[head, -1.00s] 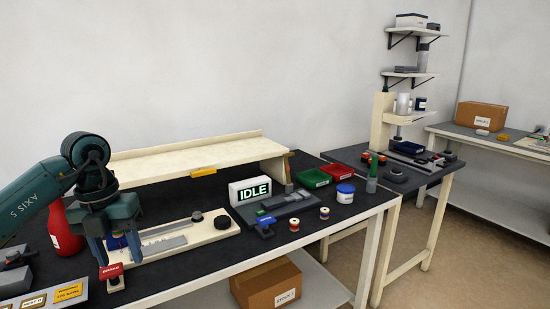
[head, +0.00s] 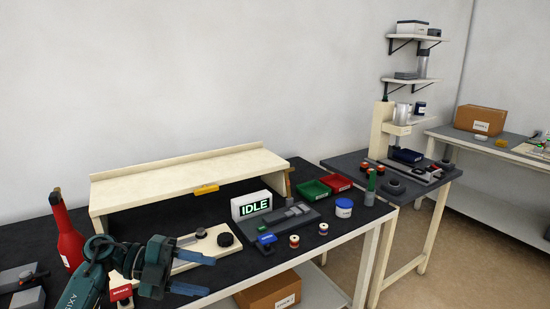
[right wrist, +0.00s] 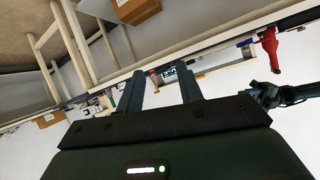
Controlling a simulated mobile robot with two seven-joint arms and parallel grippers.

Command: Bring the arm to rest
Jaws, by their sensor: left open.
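My left gripper (head: 208,276) is in the lower left of the head view, open and empty. Its two fingers point right, above the front part of the dark bench (head: 60,232). The wrist is bent and the arm comes up from the bottom edge. The cream board (head: 208,246) with a black knob lies just behind the fingers, partly hidden by them. My right gripper (right wrist: 163,76) shows in the right wrist view, its two dark fingers apart with nothing seen between them. It is outside the head view.
A red bottle (head: 69,232) stands left of my left arm. A red brake switch (head: 121,293) is close beside the arm. An IDLE sign (head: 252,205), a grey fixture (head: 292,215), bins and spools lie to the right. A cream raised shelf (head: 185,168) spans the back.

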